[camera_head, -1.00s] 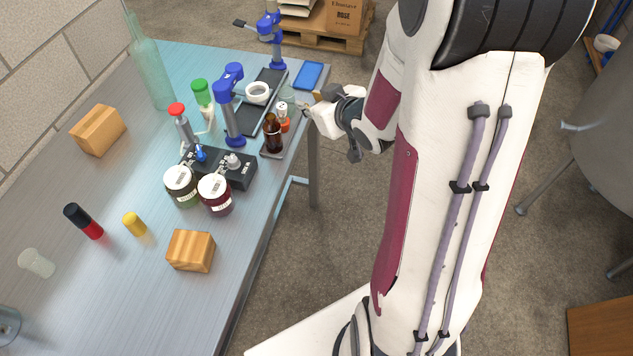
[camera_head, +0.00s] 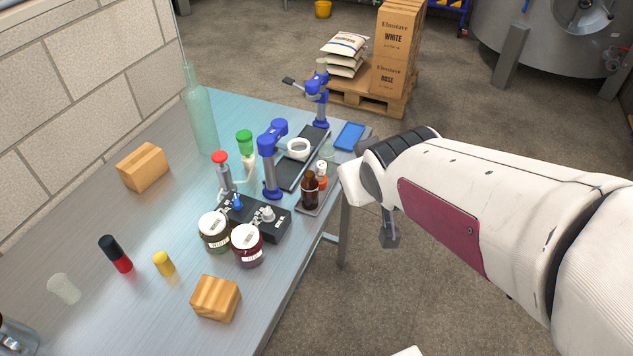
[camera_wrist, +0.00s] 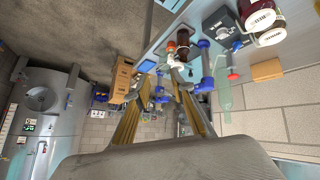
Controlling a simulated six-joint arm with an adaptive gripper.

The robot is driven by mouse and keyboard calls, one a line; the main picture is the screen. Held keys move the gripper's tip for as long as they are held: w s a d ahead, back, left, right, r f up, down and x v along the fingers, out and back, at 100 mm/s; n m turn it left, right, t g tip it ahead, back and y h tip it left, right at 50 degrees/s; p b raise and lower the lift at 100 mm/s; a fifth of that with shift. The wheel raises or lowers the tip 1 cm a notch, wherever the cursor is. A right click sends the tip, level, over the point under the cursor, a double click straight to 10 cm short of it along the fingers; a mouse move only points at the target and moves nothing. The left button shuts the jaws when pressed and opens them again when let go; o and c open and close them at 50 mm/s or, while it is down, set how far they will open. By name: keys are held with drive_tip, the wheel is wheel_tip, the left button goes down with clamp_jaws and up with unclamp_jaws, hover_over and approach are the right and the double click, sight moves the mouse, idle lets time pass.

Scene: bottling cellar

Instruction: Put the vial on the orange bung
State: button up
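A small vial with a white cap (camera_head: 321,167) shows upright at the right edge of the table, directly above the orange bung (camera_head: 320,183). It looks seated on the bung, but the contact is too small to be sure. In the wrist view the orange bung (camera_wrist: 172,46) is beside the dark bottle, with the white cap close to it. My gripper (camera_wrist: 161,78) has its two fingers apart with nothing seen between them, pointing towards that table edge. In the head view my wrist and arm hide the fingers, just right of the vial.
A brown bottle (camera_head: 310,190) stands close in front of the bung. A blue clamp stand (camera_head: 270,165), a white ring (camera_head: 298,149) and a blue tray (camera_head: 349,137) are nearby. Two jars (camera_head: 247,245) and wooden blocks (camera_head: 216,298) stand nearer. The floor right of the table is open.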

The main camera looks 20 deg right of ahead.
drive_tip(key=s+a+r+g+y, duration=0.1)
drive_tip(key=s+a, duration=0.3)
drive_tip(key=s, duration=0.3)
drive_tip(key=s+a+r+g+y, duration=0.1)
drive_tip(key=s+a, duration=0.4)
drive_tip(key=s, duration=0.2)
drive_tip(key=shift+s, duration=0.3)
